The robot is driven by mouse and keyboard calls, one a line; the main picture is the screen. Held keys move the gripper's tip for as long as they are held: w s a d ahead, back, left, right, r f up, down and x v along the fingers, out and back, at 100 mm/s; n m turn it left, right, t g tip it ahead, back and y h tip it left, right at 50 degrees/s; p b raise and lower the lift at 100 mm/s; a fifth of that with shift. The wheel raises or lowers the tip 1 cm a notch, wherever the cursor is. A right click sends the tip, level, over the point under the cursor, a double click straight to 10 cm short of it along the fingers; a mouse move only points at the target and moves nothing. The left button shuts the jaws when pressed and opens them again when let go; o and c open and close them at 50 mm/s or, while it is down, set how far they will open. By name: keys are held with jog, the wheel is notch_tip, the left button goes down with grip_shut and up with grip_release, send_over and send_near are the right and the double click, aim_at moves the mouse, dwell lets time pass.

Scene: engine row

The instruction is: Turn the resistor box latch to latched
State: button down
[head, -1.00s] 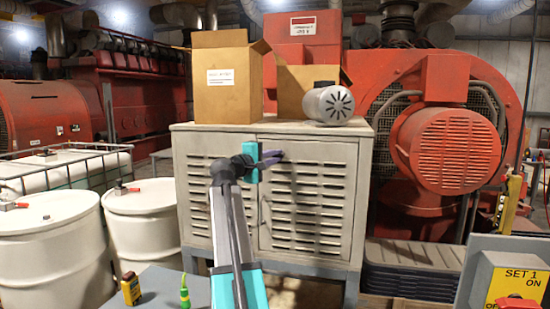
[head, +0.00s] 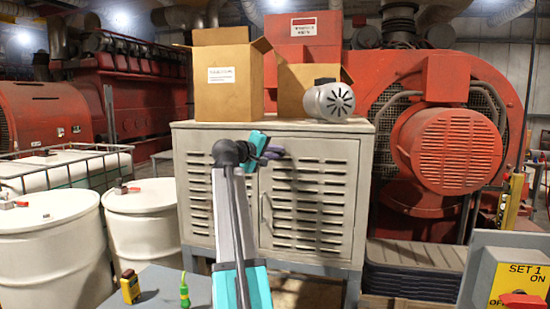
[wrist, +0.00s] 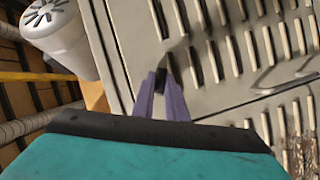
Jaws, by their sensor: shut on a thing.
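The resistor box is a grey cabinet (head: 350,200) with louvred double doors, in the middle of the head view. My gripper (head: 272,153) is at the upper part of its front, near the seam between the doors. In the wrist view, the purple fingers of my gripper (wrist: 165,98) are closed around a small dark latch (wrist: 161,83) on the louvred face. The fingers hide most of the latch, so its exact angle cannot be told. In the head view my gripper covers it. The wrist is rolled, and the cabinet face appears tilted in the wrist view.
Cardboard boxes (head: 222,85) and a grey motor (head: 328,102) stand on the cabinet top. White drums (head: 52,260) are at left, and a switch box (head: 515,285) is at lower right. A door handle (head: 264,208) sits below my gripper.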

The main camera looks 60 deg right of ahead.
jog(key=m+t+y+b, duration=0.1)
jog(key=m, duration=0.2)
jog(key=m+t+y+b, duration=0.1)
jog(key=m+t, duration=0.1)
jog(key=m, duration=0.1)
jog(key=m+t+y+b, duration=0.1)
jog(key=m, duration=0.2)
jog(key=shift+s+d+r+m+t, duration=0.15)
jog(key=shift+s+r+m+t, duration=0.15)
jog(key=shift+s+t, duration=0.1)
dwell(0.5)
jog(key=c, duration=1.8)
grip_release()
jog(key=shift+o, duration=0.2)
jog(key=shift+b, duration=0.3)
